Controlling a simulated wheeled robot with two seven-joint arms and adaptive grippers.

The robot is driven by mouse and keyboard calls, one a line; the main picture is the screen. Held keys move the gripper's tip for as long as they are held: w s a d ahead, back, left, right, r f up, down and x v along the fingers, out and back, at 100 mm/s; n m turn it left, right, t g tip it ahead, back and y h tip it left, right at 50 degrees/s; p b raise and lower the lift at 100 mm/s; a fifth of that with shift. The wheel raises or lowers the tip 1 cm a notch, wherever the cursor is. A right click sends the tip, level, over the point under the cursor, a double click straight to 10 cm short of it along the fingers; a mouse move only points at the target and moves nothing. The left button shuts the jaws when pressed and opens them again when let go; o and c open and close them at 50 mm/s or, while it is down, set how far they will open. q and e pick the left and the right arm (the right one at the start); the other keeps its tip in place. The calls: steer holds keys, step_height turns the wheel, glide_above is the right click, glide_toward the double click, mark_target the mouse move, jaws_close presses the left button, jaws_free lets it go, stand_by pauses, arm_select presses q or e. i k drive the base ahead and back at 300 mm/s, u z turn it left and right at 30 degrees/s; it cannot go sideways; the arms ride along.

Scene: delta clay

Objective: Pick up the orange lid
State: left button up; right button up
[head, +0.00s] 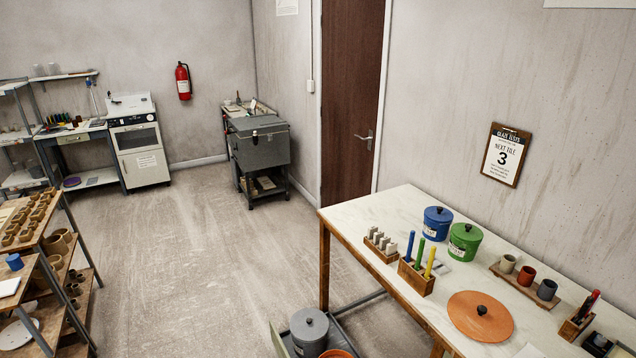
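The orange lid (480,317) lies flat on the white-topped table at the lower right of the head view. It is a round, flat disc with a small black knob at its centre. Nothing covers it. Neither of my grippers shows in the head view.
On the table (362,211) stand a blue canister (437,226), a green canister (464,246), a wooden holder (416,278) with coloured sticks, and a board (524,287) with cups. A grey lidded pot (309,329) sits below, left of the table. The floor (215,235) mid-room is clear.

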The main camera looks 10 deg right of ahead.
mark_target(479, 315)
steer(key=z, duration=1.4)
steer(key=i, duration=0.65)
steer(key=z, duration=0.25)
